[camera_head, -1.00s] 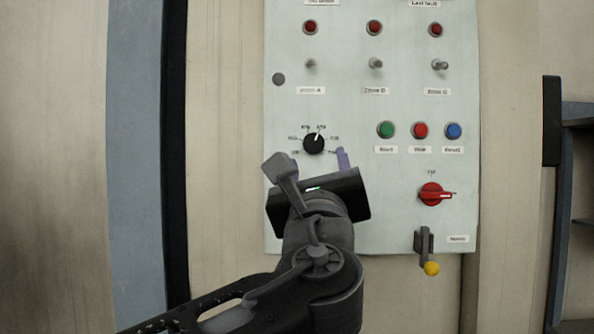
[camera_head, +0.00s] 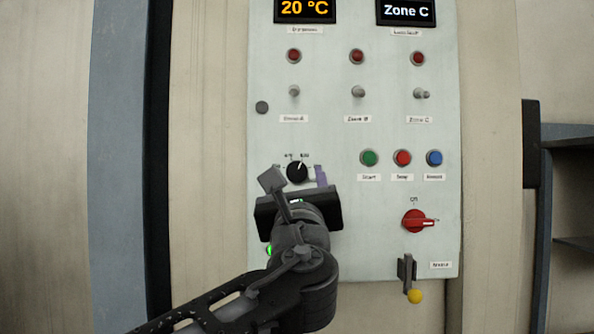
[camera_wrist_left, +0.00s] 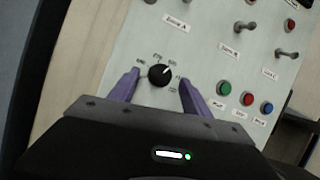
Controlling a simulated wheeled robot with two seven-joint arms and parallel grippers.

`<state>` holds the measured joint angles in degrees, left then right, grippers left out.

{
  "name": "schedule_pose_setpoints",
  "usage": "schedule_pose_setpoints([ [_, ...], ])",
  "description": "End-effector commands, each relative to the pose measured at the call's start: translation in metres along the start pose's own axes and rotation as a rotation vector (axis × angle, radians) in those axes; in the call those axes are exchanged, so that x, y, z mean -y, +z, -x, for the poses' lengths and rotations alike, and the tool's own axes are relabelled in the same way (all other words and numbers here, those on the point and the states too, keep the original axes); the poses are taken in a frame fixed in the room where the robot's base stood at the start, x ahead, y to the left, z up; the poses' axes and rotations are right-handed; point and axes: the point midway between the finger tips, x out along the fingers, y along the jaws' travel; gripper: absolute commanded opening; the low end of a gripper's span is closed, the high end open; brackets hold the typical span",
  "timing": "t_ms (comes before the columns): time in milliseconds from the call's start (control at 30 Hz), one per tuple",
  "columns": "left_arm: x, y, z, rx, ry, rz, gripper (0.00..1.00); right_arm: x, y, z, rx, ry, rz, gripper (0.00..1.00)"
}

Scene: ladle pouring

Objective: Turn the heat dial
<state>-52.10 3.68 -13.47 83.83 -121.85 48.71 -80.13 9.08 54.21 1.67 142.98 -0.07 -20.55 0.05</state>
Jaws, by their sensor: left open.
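The heat dial is a round black knob (camera_head: 297,172) with a white pointer line, on the pale control panel (camera_head: 340,140). The pointer tilts up and slightly right. In the left wrist view the dial (camera_wrist_left: 159,75) sits between the two purple fingers of my left gripper (camera_wrist_left: 160,86), with a gap on each side. My left gripper (camera_head: 298,176) is open and empty in front of the panel, hiding the dial's lower surroundings in the head view. I cannot tell how far the fingertips are from the panel. My right gripper is not in view.
Green (camera_head: 369,158), red (camera_head: 402,158) and blue (camera_head: 434,158) buttons sit right of the dial. A red rotary switch (camera_head: 414,221) and a yellow-tipped lever (camera_head: 415,296) are lower right. Toggle switches and red lamps are above.

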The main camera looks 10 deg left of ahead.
Motion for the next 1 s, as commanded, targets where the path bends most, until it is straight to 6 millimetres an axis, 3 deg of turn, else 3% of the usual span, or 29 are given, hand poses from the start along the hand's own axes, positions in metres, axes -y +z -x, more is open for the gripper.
schedule_pose_setpoints([
  [133, 0.0001, 0.0006, -0.0128, 0.0, 0.0, -0.002, 0.56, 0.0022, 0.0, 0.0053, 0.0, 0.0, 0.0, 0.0],
  [433, -0.0002, -0.0004, -0.0143, 0.0, 0.0, 0.0, 0.56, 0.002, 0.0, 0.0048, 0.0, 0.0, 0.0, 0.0],
  [1000, -0.0001, -0.0003, -0.014, 0.0, -0.001, 0.0, 0.09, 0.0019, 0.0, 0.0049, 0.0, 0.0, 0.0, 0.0],
])
